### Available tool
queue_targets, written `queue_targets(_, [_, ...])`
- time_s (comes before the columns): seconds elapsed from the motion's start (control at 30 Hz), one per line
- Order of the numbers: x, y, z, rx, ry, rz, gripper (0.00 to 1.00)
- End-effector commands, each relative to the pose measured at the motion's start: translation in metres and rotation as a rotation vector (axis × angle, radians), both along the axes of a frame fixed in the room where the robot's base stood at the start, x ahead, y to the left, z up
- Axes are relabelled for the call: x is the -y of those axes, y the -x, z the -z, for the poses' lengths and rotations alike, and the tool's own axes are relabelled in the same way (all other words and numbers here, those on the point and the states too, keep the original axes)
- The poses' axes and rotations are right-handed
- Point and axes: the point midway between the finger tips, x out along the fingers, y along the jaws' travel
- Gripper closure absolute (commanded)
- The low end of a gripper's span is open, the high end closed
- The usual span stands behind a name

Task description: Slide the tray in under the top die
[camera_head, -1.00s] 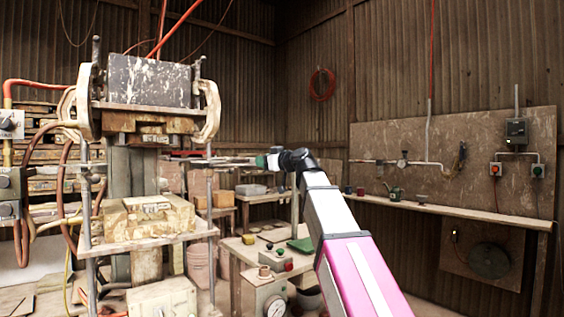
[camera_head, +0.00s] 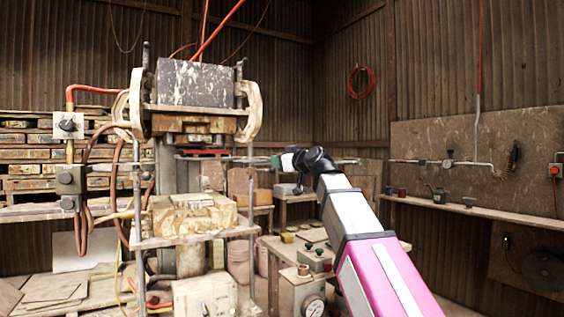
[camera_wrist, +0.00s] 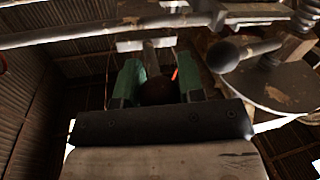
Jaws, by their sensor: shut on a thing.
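The press's top die (camera_head: 195,125) hangs under the dark, paint-flecked block. The pale lower die (camera_head: 193,213) sits on the press table below. A thin reddish tray (camera_head: 205,154) shows just below the top die's level, overlapping the die's right part in the picture; its depth is hard to tell. My gripper (camera_head: 276,161) is to the right of the press, level with the tray. In the wrist view its green fingers (camera_wrist: 158,86) are shut on the tray's handle, a dark round knob (camera_wrist: 154,92) with a grey bar running ahead. The tray itself is unclear there.
Upright rods (camera_head: 252,205) stand at the press table's corners, close to the tray's path of view. A bench with a gauge box (camera_head: 310,295) stands below my arm. A round grey plate (camera_wrist: 285,85) and a rod are near the fingers at right in the wrist view.

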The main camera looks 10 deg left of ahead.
Motion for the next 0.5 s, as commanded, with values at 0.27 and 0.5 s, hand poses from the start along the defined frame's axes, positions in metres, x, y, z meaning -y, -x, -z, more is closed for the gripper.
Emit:
queue_targets(0.27, [-0.0003,0.0003,0.0002,-0.001,0.0,-0.002,0.4])
queue_targets(0.5, [0.0012,-0.0008,0.0004,-0.002,0.0,-0.003,0.4])
